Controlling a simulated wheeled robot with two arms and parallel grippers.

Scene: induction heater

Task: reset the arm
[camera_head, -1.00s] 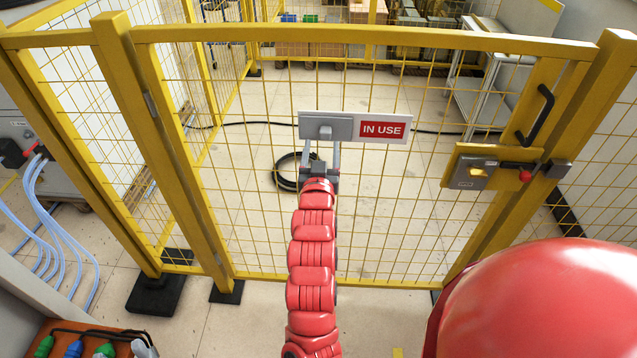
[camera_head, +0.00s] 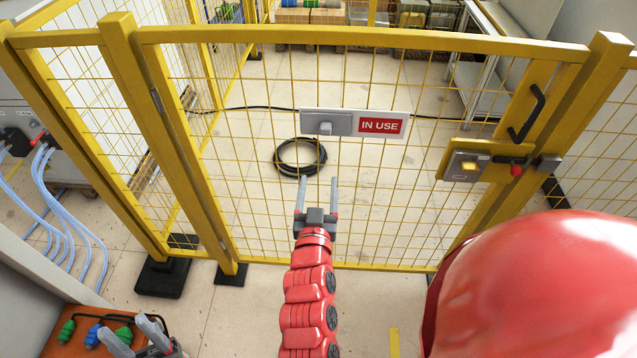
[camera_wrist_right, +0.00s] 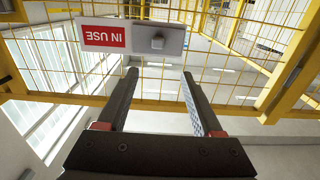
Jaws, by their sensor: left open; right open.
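My right gripper (camera_head: 318,190) is in the middle of the head view, open and empty. Its fingers point at the yellow mesh gate, below the sign (camera_head: 381,126) and apart from it. The sign shows a red IN USE panel, with a grey slider and knob (camera_head: 325,123) at its left. In the right wrist view the sign (camera_wrist_right: 106,36) appears upside down, beyond the two spread fingers of the right gripper (camera_wrist_right: 158,95). My left gripper (camera_head: 134,333) is at the lower left, open, above an orange-brown surface, partly cut off by the frame edge.
The yellow gate (camera_head: 360,37) stands closed across the front. Its latch (camera_head: 468,166) and black handle (camera_head: 527,113) are at the right. A coiled black cable (camera_head: 300,157) lies on the floor behind it. Green and blue connectors (camera_head: 92,336) lie near the left gripper.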

